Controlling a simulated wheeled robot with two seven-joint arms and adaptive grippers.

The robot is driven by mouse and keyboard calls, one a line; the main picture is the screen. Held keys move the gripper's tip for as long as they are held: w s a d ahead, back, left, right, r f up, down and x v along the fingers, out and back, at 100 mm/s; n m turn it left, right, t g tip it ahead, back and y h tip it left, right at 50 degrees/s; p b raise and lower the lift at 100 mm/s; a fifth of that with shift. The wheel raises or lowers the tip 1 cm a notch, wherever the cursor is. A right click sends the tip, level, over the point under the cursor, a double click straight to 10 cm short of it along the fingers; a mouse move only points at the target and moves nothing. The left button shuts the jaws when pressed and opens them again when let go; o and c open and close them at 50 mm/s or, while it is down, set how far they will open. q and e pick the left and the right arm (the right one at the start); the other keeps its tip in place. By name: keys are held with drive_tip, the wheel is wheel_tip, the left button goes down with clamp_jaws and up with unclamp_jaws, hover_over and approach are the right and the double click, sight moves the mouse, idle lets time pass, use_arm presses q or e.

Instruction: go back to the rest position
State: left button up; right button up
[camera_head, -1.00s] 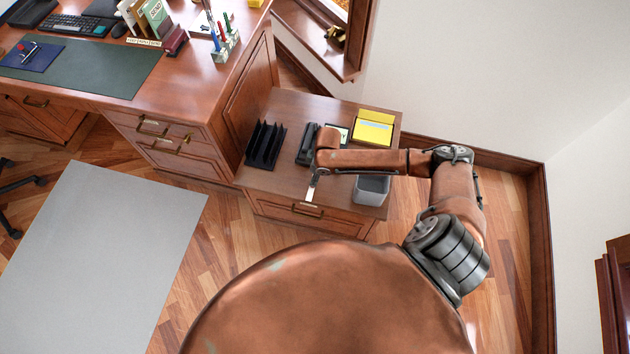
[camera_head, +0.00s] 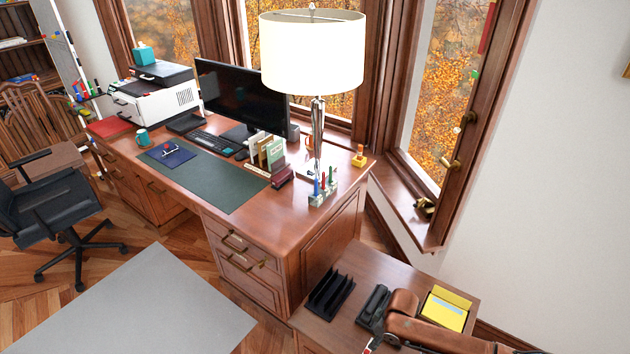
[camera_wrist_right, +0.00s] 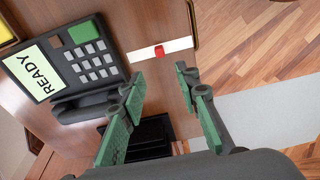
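My right gripper (camera_wrist_right: 158,88) shows in the wrist view with its two green-padded fingers spread and nothing between them. It hangs over the side cabinet top (camera_wrist_right: 170,78), near a white strip (camera_wrist_right: 175,46) with a red block (camera_wrist_right: 159,51). A dark device with a "READY" screen (camera_wrist_right: 35,74) lies to its left in that view. In the head view my brown right arm (camera_head: 440,334) reaches over the cabinet at the bottom edge; its fingers cannot be made out there. My left gripper is not in view.
On the cabinet are a black rack (camera_head: 329,293) and a yellow tray (camera_head: 447,308). The large desk (camera_head: 300,228) beside it carries a lamp (camera_head: 313,52), monitor (camera_head: 240,95) and pen holder (camera_head: 322,192). A chair (camera_head: 55,210) stands left; a grey mat (camera_head: 140,305) covers floor.

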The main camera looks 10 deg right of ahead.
drive_tip(key=s+a+f+m+t+y, duration=0.1)
drive_tip(key=s+a+y, duration=0.1)
drive_tip(key=s+a, duration=0.85)
drive_tip(key=s+d+r+m+h, duration=0.2)
drive_tip(key=s+d+m, duration=0.1)
drive_tip(key=s+d, duration=0.4)
drive_tip(key=s+d+r+m+h, duration=0.2)
drive_tip(key=s+d+m, duration=0.25)
drive_tip(key=s, duration=0.45)
drive_tip(key=s+f+n+p, duration=0.1)
drive_tip(key=s+f, duration=0.2)
drive_tip(key=f, duration=2.5)
drive_tip(key=s+f+g+p, duration=0.1)
drive_tip(key=s+f+g, duration=0.1)
drive_tip(key=s+f, duration=1.4)
drive_tip(key=s+n, duration=0.1)
drive_tip(key=s, duration=0.3)
drive_tip(key=shift+s+a+f+y, duration=0.2)
drive_tip(key=shift+s+a+y, duration=0.05)
drive_tip(key=shift+s+y, duration=0.05)
